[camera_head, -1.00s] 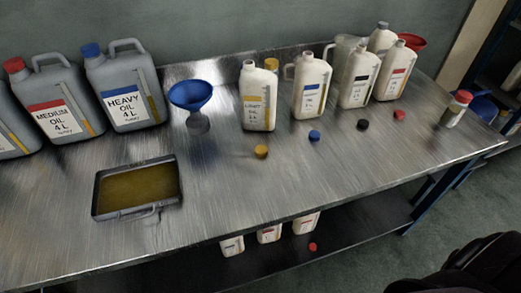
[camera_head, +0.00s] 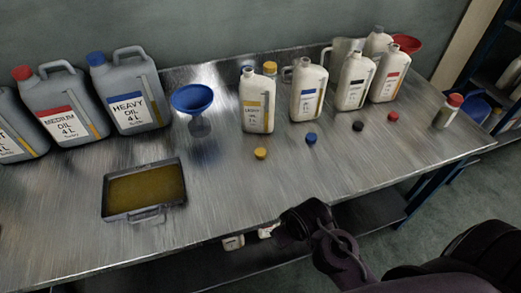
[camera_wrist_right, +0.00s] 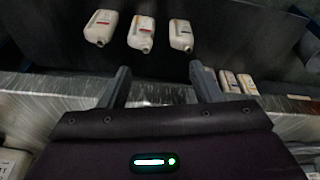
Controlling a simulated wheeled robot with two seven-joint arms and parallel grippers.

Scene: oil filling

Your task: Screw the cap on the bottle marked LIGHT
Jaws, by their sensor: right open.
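The bottle marked LIGHT (camera_head: 258,104) stands upright on the metal bench, cream with a yellow label. A yellow cap (camera_head: 260,153) lies on the bench in front of it. My right arm shows at the lower right of the head view, in front of the bench's front edge; its fingertips are hard to make out there. In the right wrist view my right gripper (camera_wrist_right: 160,90) has its two fingers spread apart with nothing between them. My left gripper is not in view.
A blue cap (camera_head: 311,138), a black cap (camera_head: 358,126) and a red cap (camera_head: 393,117) lie before other bottles. A blue funnel (camera_head: 193,98) stands left of the LIGHT bottle. An oil tray (camera_head: 146,214) sits front left.

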